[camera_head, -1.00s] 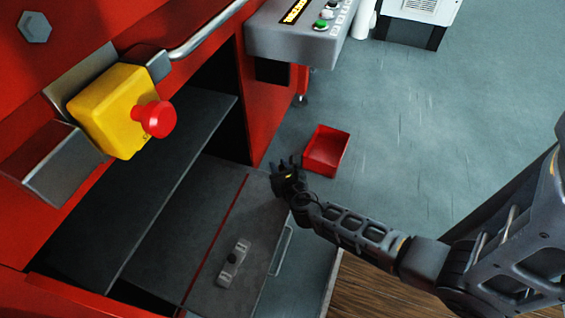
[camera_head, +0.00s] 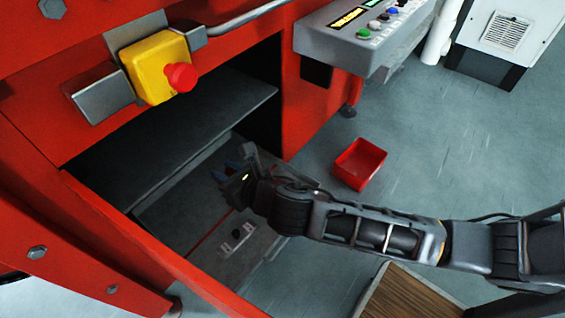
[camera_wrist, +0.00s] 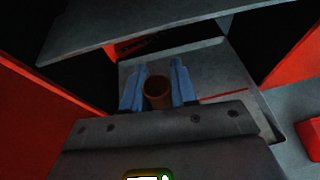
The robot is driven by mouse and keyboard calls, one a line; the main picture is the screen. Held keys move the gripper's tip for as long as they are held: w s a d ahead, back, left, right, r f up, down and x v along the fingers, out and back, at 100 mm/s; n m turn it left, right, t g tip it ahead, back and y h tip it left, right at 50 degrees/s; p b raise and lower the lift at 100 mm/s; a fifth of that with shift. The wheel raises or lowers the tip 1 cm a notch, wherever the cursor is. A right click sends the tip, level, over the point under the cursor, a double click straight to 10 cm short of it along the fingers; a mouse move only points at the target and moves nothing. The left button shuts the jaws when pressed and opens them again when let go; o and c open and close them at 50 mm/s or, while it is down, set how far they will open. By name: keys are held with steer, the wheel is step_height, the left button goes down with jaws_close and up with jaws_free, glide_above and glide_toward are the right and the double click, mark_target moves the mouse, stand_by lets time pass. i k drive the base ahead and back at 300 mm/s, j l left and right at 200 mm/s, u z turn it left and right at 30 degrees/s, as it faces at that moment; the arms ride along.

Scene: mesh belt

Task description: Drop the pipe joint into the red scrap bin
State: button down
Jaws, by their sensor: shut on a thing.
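My gripper (camera_head: 232,178) is inside the opening of the red machine, above the grey surface. In the wrist view its two blue fingers (camera_wrist: 158,90) are shut on the pipe joint (camera_wrist: 157,93), a short brown tube with its round open end showing. In the head view the pipe joint cannot be made out at the gripper. The red scrap bin (camera_head: 360,164) stands on the floor outside the machine, right of my gripper and apart from it. It looks empty. Part of it also shows at the right edge of the wrist view (camera_wrist: 311,137).
A dark shelf (camera_head: 165,140) lies above the grey surface (camera_head: 200,215), which carries a small grey fixture (camera_head: 237,238). A yellow box with a red button (camera_head: 160,68) juts from the machine. A control panel (camera_head: 365,35) overhangs behind the bin. Floor right of the bin is clear.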

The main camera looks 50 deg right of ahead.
mark_target(361, 168)
steer(key=k+z, duration=0.1)
steer(key=z, duration=0.85)
steer(key=k+z, duration=0.15)
steer(key=z, duration=0.35)
steer(key=l+u, duration=0.1)
steer(key=u, duration=0.5)
steer(key=i+l+u, duration=0.15)
steer(key=l+u, duration=0.25)
steer(key=l, duration=0.35)
steer(key=l+u, duration=0.4)
steer(key=l, duration=0.4)
